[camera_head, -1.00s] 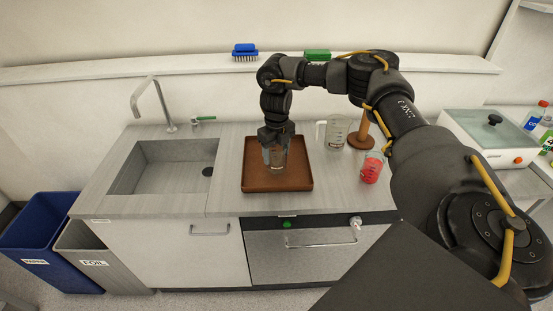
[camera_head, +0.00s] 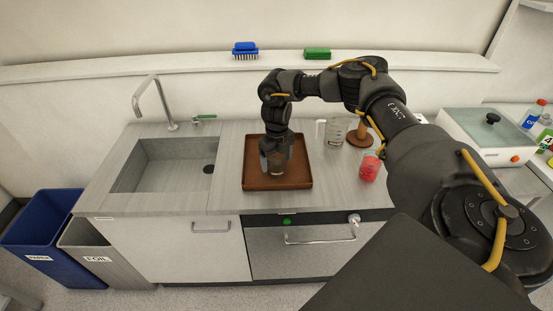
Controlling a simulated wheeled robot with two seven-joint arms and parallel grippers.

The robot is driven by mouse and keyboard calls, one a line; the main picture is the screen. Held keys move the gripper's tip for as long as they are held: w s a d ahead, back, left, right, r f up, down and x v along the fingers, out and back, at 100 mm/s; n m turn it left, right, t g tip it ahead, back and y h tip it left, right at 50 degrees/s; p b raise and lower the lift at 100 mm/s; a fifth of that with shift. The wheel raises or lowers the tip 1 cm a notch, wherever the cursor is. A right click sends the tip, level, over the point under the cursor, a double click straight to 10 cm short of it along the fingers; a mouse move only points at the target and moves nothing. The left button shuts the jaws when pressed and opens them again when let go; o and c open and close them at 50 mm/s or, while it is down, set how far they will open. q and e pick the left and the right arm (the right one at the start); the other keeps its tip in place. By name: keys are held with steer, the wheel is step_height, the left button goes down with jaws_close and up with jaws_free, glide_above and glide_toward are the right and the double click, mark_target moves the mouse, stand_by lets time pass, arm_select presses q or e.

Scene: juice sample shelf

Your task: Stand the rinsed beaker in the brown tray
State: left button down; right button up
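The brown tray (camera_head: 249,181) lies on the counter to the right of the sink. My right gripper (camera_head: 276,171) points down over the tray's middle, its fingers on either side of a small clear beaker (camera_head: 276,163). The gripper looks shut on this beaker, which is upright and partly hidden by the fingers. I cannot tell whether the beaker's base touches the tray floor. My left gripper is not in view.
Right of the tray stand a clear jug (camera_head: 335,131), a brown round-based stand (camera_head: 359,139) and a beaker of red liquid (camera_head: 370,168). The sink (camera_head: 160,165) is at left. Blue (camera_head: 245,49) and green (camera_head: 317,53) brushes sit on the back ledge.

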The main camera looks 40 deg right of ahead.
steer(key=shift+r, duration=0.5)
step_height(320, 180, up, 7)
steer(key=shift+f+b, duration=0.15)
steer(key=shift+b, duration=1.1)
steer(key=shift+r, duration=2.4)
